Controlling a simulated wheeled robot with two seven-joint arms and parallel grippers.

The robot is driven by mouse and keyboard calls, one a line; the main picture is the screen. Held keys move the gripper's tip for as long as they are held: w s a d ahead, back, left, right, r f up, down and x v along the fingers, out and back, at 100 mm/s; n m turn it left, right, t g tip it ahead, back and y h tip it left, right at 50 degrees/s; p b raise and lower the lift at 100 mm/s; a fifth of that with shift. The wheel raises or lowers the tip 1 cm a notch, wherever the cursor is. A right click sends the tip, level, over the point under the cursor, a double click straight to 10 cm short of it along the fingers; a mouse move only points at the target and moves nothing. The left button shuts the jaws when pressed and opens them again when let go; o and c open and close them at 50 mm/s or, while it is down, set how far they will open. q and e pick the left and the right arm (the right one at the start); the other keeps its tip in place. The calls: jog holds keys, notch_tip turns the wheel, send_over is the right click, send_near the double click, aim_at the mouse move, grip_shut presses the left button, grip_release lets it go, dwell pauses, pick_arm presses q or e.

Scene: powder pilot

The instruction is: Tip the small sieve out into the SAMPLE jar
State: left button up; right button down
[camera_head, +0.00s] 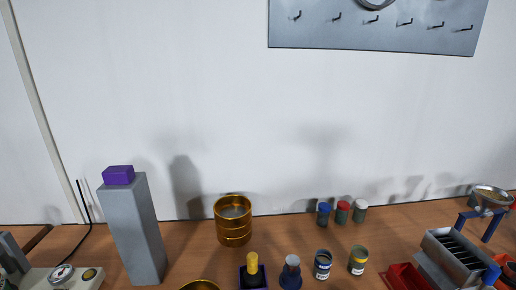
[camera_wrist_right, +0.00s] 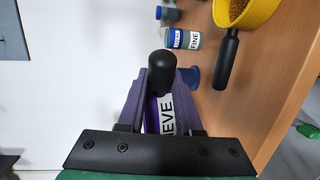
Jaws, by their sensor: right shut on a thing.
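In the right wrist view my right gripper (camera_wrist_right: 161,98) is shut on a purple thing (camera_wrist_right: 152,115) with a white label. The label shows the letters "EVE", and a black rounded knob stands at its far end. A yellow round pan (camera_wrist_right: 248,12) with a black handle holds brown grains at the upper right, apart from the gripper. In the head view a blue-labelled jar (camera_head: 322,264) and a yellow-labelled jar (camera_head: 358,260) stand on the table. I cannot read which one is SAMPLE. My left gripper is not in view.
A brass sieve stack (camera_head: 233,222) stands near the wall. A grey column with a purple block (camera_head: 118,176) is on the left. Several capped jars stand at the back. A red tray (camera_head: 408,276) and a slotted metal box (camera_head: 452,252) are on the right.

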jog(key=shift+n+y, duration=0.5)
jog(key=shift+y, duration=0.2)
jog(key=s+a, duration=0.1)
jog(key=s+a+f, duration=0.1)
jog(key=a, duration=0.1)
jog(key=shift+s+a, duration=0.15)
jog(key=shift+s, duration=0.05)
